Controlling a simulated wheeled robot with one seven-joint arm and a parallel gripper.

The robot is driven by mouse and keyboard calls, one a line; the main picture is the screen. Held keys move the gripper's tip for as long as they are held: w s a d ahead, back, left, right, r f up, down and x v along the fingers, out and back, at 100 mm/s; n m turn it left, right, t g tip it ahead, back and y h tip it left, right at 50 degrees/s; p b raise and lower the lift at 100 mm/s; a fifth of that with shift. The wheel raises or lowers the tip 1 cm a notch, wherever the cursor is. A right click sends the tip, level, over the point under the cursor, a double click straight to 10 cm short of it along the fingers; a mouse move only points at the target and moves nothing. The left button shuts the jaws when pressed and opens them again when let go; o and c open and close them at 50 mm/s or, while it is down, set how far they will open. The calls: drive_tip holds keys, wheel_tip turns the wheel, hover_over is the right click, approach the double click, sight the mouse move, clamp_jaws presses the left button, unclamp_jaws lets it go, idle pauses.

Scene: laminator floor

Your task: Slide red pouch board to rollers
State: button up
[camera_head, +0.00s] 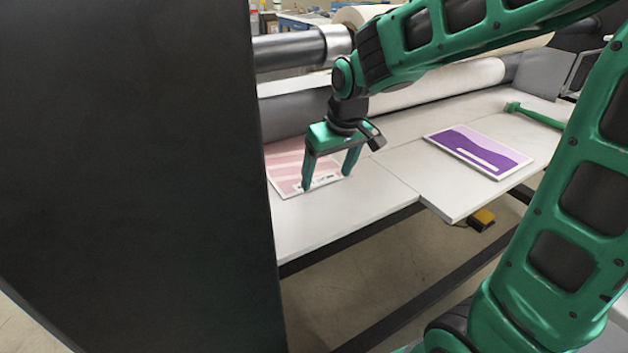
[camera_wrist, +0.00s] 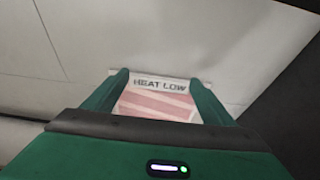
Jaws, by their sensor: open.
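The red pouch board (camera_head: 287,165) is a pale board with pink-red stripes, lying flat on the left part of the feed table in the head view. In the wrist view the board (camera_wrist: 160,103) shows a "HEAT LOW" label between my fingers. My gripper (camera_head: 327,183) is open above the board's near end, one finger toward each side; I cannot tell whether the fingertips touch it. The gripper also shows in the wrist view (camera_wrist: 160,85). The rollers (camera_head: 300,112) run along the back of the table, beyond the board.
A purple board (camera_head: 478,152) lies flat on the right part of the table (camera_head: 405,170). A green T-shaped tool (camera_head: 535,115) lies at the right back. A large dark panel (camera_head: 140,180) blocks the left. A yellow pedal (camera_head: 482,219) sits below the table.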

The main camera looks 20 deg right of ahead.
drive_tip(key=shift+v, duration=2)
